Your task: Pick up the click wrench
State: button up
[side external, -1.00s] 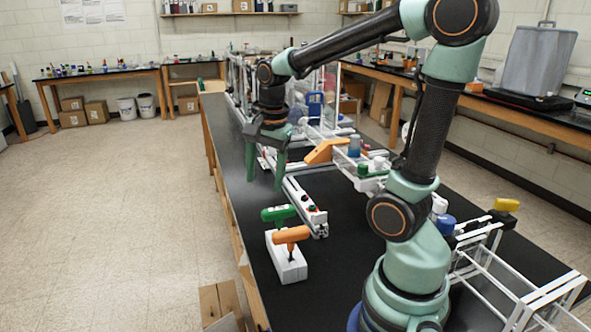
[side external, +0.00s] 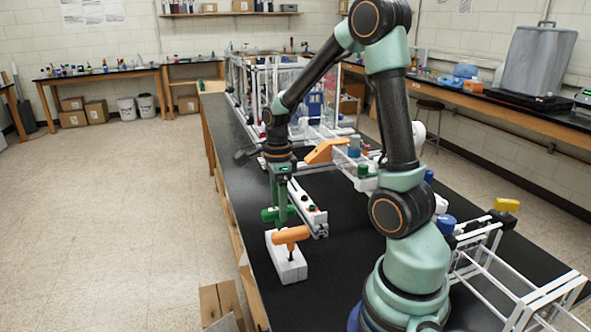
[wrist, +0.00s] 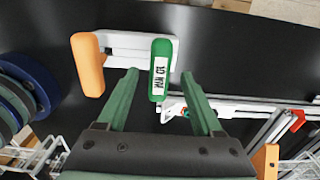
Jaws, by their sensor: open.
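Two T-shaped handles stand in a white block (side external: 287,265) on the black bench. One is green (side external: 269,214) and the other is orange (side external: 291,235). In the wrist view the green handle (wrist: 161,70) carries a white label with dark lettering that I cannot read surely, and the orange handle (wrist: 88,64) lies to its left. I cannot tell by name which is the click wrench. My gripper (side external: 282,218) points down at the green handle. In the wrist view my open fingers (wrist: 160,74) lie on either side of the green handle, with gaps showing on both sides.
A white rail with a red button (side external: 309,208) lies just behind the block. An orange bracket (side external: 327,151) and white extrusion frames stand further back. Another white frame (side external: 500,265) is at the lower right. The bench's left edge runs close to the block.

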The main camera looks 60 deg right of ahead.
jog(key=shift+a+f, duration=0.1)
jog(key=shift+f, duration=2.55)
grip_shut()
